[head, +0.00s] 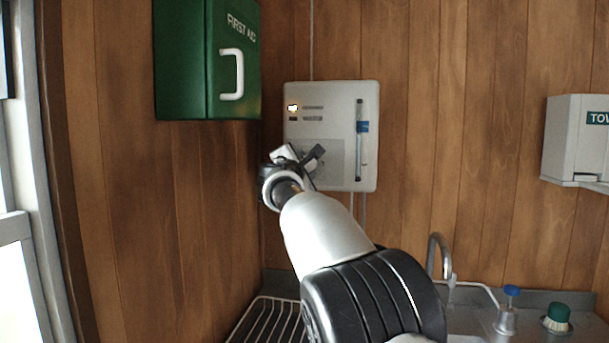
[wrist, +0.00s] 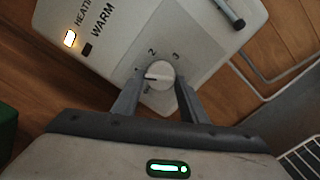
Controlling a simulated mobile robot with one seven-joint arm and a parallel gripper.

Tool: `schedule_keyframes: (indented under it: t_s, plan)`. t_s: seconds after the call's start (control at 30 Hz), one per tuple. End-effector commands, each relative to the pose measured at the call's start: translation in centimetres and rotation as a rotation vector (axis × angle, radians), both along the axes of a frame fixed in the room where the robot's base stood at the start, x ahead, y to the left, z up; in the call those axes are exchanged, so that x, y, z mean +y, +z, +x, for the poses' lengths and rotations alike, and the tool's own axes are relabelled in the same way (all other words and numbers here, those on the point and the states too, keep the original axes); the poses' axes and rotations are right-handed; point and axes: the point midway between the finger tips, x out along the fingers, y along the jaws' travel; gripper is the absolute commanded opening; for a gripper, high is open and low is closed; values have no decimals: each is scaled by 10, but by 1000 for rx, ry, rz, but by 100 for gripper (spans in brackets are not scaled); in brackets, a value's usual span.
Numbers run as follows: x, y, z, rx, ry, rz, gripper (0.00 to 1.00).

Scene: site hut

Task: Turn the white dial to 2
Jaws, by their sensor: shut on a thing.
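The white dial (wrist: 160,75) is on the front of a white wall unit (head: 330,100), with the numbers 1, 2 and 3 around it. A dark line on the dial points left in the wrist view, close to the 1. My gripper (wrist: 160,82) is shut on the dial, one finger on each side. In the head view my gripper (head: 302,158) is at the lower left of the unit and hides the dial.
The heating lamp (wrist: 70,38) is lit; the warm lamp (wrist: 86,49) is dark. A green first aid cabinet (head: 180,60) hangs at the upper left, close to the unit. A tap (head: 440,255), drying rack (head: 265,322) and towel dispenser (head: 570,140) are to the sides and below.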

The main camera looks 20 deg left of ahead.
Motion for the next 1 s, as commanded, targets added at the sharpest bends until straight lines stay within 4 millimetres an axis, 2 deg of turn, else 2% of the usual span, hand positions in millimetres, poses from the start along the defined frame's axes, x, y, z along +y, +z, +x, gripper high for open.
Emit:
schedule_keyframes:
  t_s: [0.7,1.0]
  plan:
    - [0,1,0,37,2,674,17]
    - [-1,2,0,50,1,901,17]
